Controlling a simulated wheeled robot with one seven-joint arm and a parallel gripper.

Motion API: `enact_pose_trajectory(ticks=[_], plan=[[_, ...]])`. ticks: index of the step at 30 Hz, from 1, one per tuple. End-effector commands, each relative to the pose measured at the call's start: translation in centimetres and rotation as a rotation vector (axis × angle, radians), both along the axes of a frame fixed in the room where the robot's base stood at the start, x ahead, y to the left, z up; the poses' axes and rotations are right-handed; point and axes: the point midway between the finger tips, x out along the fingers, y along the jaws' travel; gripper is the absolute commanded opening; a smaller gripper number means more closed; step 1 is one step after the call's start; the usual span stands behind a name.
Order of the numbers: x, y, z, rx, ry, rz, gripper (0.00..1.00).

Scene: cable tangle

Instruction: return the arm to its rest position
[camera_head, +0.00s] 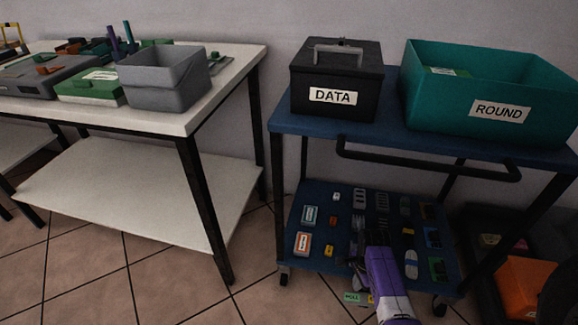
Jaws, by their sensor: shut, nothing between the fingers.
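My arm, purple and grey, reaches up from the bottom edge right of centre in the head view. My gripper (375,228) is the small dark end of it. It appears shut and empty, in front of or over the lower shelf (296,262) of the blue cart. I cannot tell its height above that shelf. The arm hides part of the shelf and some of the items there.
The cart's blue top (392,118) carries a black DATA box (336,80) and a teal ROUND bin (490,95). Several small parts lie on its lower shelf. A white table (215,95) holds a grey bin (165,80). An orange item (527,285) is at lower right.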

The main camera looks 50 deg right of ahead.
Motion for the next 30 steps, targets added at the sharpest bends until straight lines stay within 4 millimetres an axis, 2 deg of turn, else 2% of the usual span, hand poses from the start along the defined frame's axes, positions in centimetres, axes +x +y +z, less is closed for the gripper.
enact_pose_trajectory(ticks=[5, 8, 13, 17, 23, 26, 30], plan=[[0.0, 0.5, -0.2, -0.007, -0.004, 0.017, 0.00], [0.3, 1.9, -0.7, -0.041, -0.023, 0.091, 0.00], [0.9, 6.7, -1.3, -0.171, -0.093, 0.350, 0.00], [1.0, 10.8, -0.3, -0.293, -0.160, 0.582, 0.00], [0.5, 16.6, 3.7, -0.489, -0.265, 0.923, 0.00], [-0.1, 19.3, 6.6, -0.591, -0.319, 1.084, 0.00], [-1.2, 22.9, 11.8, -0.744, -0.398, 1.297, 0.00]])
